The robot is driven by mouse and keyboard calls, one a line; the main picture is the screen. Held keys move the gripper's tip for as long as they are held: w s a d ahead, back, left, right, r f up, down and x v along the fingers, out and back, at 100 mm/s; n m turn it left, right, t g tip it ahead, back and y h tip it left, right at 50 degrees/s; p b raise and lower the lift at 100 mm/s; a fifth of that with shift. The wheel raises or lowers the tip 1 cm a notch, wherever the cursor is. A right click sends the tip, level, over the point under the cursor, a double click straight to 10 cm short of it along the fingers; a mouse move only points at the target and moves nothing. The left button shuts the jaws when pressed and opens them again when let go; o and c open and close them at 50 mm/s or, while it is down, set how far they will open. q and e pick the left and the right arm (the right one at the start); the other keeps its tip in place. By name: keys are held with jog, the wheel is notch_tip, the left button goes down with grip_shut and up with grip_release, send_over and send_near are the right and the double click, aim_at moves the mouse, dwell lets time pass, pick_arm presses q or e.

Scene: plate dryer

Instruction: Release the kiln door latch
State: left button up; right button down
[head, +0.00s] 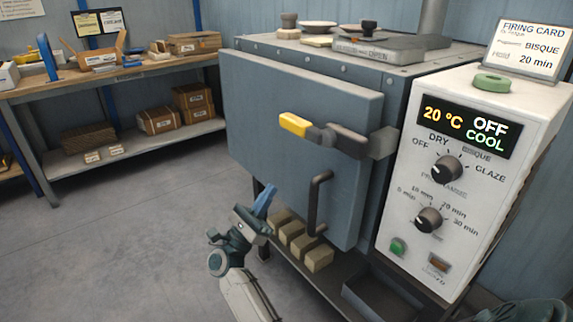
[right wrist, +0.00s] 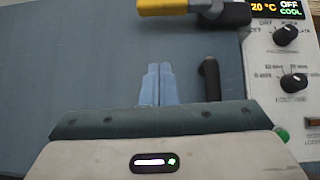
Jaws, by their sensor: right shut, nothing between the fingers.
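The kiln door (head: 290,90) is a grey-blue panel that looks closed against the kiln body. The latch (head: 345,141) is a dark bar across the door's right edge, reaching a grey bracket (head: 381,144); its yellow grip (head: 294,124) points left. In the right wrist view the yellow grip (right wrist: 162,6) shows at the top edge. A dark door handle (head: 314,205) hangs below the latch. My right gripper (head: 268,194) is shut and empty, below the latch and left of the handle. In the right wrist view its blue fingertips (right wrist: 159,70) are together. My left gripper is not in view.
The control panel (head: 450,180) on the right reads 20 °C, OFF and COOL. Several tan blocks (head: 319,258) sit on the shelf under the kiln. A workbench (head: 130,75) stands back left. The floor (head: 130,230) left of the kiln is clear.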

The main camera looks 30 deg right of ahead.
aim_at(310, 128)
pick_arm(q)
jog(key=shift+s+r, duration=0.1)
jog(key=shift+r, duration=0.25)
pick_arm(e)
jog(key=shift+s+d+r+m+g, duration=0.1)
jog(key=shift+s+r+m+g, duration=0.05)
jog(key=shift+m+g, duration=0.3)
jog(key=shift+s+r+m+g, duration=0.15)
jog(key=shift+m+g, duration=0.2)
jog(key=shift+g, duration=0.2)
